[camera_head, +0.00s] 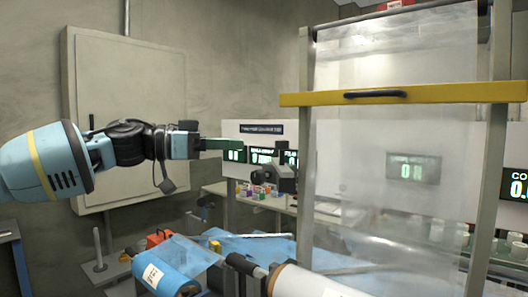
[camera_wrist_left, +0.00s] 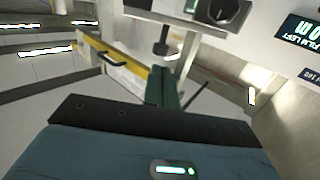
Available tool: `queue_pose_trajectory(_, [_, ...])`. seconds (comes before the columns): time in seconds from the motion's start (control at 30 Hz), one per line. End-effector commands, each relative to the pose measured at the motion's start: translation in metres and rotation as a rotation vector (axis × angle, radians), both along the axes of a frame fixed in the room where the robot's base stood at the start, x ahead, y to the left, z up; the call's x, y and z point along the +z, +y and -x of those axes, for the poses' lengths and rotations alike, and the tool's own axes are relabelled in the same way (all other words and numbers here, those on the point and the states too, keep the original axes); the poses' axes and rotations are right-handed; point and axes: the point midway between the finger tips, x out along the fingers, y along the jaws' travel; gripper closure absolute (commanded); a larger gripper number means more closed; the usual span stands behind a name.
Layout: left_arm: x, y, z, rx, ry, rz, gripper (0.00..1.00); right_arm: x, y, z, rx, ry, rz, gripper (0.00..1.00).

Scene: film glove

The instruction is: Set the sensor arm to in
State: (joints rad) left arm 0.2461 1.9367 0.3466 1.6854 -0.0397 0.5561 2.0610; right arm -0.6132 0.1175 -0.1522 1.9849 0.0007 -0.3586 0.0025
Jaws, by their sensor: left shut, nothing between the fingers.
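A black jointed part that looks like the sensor arm (camera_head: 284,172) sticks out to the left from the upright post of the film frame, beside the hanging film. In the left wrist view, a dark hanging piece on a stem (camera_wrist_left: 163,42), probably the same part, is just beyond my fingertips. My left gripper (camera_head: 243,144) reaches in from the left, with green fingers pointing right. Its fingers are together and empty, up and left of the black part and apart from it. They also show in the left wrist view (camera_wrist_left: 162,84). My right gripper is not in view.
A yellow crossbar with a black handle (camera_head: 402,97) spans the frame, with clear film (camera_head: 385,170) hanging behind it. Below are a blue roll (camera_head: 165,268) and a white roll (camera_head: 305,283). Display panels (camera_head: 262,155) stand behind. A grey cabinet (camera_head: 125,105) is on the wall at left.

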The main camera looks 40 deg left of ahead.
Motion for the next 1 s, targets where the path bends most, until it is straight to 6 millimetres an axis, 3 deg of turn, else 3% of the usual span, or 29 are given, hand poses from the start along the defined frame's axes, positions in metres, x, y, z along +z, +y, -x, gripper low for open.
queue_pose_trajectory(0.4, [-0.004,-0.034,-0.040,0.001,0.004,-0.002,1.00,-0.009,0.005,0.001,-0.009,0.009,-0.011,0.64])
queue_pose_trajectory(1.0, [-0.002,-0.043,-0.048,0.002,-0.001,-0.001,1.00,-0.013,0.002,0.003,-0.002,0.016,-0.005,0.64])
